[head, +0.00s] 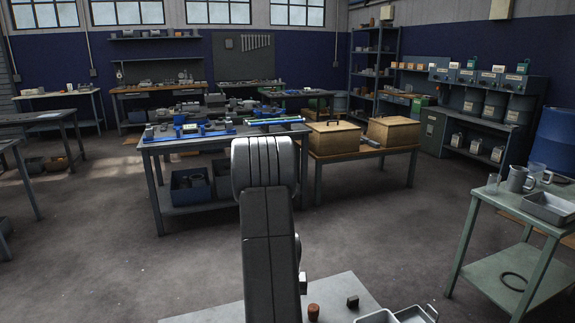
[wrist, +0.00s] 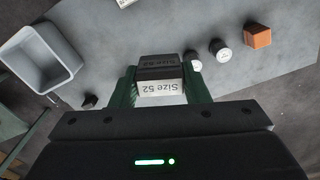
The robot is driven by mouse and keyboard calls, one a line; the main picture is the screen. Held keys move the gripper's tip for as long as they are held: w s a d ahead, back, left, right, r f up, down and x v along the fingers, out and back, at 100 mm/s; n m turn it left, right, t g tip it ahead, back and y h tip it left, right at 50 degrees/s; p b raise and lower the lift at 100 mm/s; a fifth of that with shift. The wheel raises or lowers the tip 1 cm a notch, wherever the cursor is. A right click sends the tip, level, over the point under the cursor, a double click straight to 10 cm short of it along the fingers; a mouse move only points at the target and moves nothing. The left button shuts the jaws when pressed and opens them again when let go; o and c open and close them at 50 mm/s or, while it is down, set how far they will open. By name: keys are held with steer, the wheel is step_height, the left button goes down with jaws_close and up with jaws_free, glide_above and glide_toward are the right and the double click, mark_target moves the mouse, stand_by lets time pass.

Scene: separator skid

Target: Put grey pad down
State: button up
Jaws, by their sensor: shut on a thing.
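In the wrist view my gripper (wrist: 160,82) is shut on a small block, which I take to be the grey pad (wrist: 160,72). Its upper face is dark grey, and a pale face towards the camera reads "Size 52" upside down. A green finger presses on each side of it. Below and beyond it is a flat grey surface (wrist: 145,35); I cannot tell how large the gap is. In the head view my arm rises in the middle, and neither gripper nor pad can be made out.
In the wrist view a grey bin (wrist: 72,75) is at left. Two round white-topped pieces (wrist: 220,50) and an orange-brown block (wrist: 257,36) are at right; a small black piece (wrist: 90,101) lies near the bin. In the head view a cluttered workbench (head: 160,150) and wooden boxes (head: 335,138) stand ahead.

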steer(key=shift+s+r+p, duration=0.2)
steer(key=shift+r+p, duration=0.8)
steer(key=shift+p, duration=0.25)
steer(key=shift+s+r+p, duration=0.2)
steer(key=shift+r+p, duration=0.75)
steer(key=shift+p, duration=0.25)
steer(key=shift+f, duration=0.15)
